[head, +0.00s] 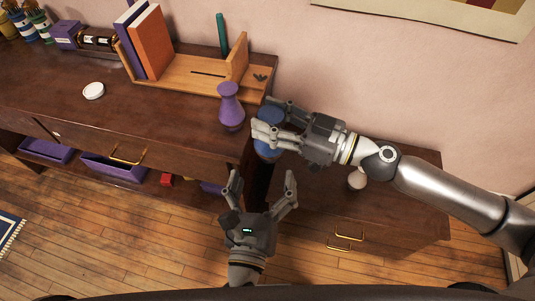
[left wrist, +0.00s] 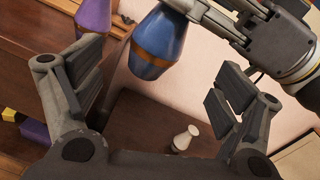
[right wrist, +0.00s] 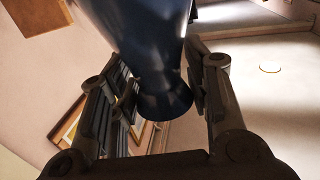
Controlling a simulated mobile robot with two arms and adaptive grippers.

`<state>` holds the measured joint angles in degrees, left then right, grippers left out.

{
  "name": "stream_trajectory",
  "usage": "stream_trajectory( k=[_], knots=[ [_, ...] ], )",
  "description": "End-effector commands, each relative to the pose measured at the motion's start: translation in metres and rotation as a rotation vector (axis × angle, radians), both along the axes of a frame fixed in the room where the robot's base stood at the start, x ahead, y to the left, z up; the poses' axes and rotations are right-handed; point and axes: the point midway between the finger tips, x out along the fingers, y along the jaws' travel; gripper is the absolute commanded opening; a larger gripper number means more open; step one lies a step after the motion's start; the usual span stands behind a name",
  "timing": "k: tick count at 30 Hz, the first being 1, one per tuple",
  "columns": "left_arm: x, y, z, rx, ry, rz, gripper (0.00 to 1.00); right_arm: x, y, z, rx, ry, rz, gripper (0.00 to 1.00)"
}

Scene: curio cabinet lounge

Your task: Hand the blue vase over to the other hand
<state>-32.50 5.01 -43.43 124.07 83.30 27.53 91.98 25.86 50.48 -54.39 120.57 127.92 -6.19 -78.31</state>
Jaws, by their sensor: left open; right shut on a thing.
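The blue vase (head: 268,148) is held by my right gripper (head: 272,122), which is shut on it above the gap beside the dark wooden cabinet. In the left wrist view the vase (left wrist: 157,42) shows a gold band on its blue body. In the right wrist view the vase (right wrist: 150,50) fills the space between the fingers, its flared end between them. My left gripper (head: 262,180) is open and empty, below and in front of the vase, with its fingers pointing up toward it. The fingers and the vase are apart.
A purple vase (head: 231,106) stands on the cabinet top (head: 170,115), close left of my right gripper. Behind it is a wooden book rack (head: 190,75) with books. A small white vase (head: 357,179) stands on the lower cabinet (head: 400,200) at right. Brass-handled drawers face the front.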

Motion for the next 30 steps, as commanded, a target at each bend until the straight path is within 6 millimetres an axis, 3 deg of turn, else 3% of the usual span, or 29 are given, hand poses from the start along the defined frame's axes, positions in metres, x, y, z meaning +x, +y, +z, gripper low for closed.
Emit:
stream_trajectory(
  k=[6, 13, 27, 30],
  knots=[
    [0.044, -0.009, 0.001, 0.001, -0.004, 0.000, 0.90, 0.000, 0.000, 0.001, 0.000, -0.001, 0.000, 0.00],
    [0.075, -0.016, 0.000, 0.003, -0.003, -0.001, 0.90, 0.000, 0.000, 0.001, 0.000, -0.001, 0.000, 0.00],
    [0.086, -0.018, 0.000, 0.005, 0.000, -0.001, 0.90, 0.000, 0.000, 0.001, 0.000, -0.001, 0.000, 0.00],
    [0.086, -0.018, 0.000, 0.005, 0.000, -0.001, 0.77, 0.000, 0.000, 0.001, 0.000, -0.001, 0.000, 0.00]
  ],
)
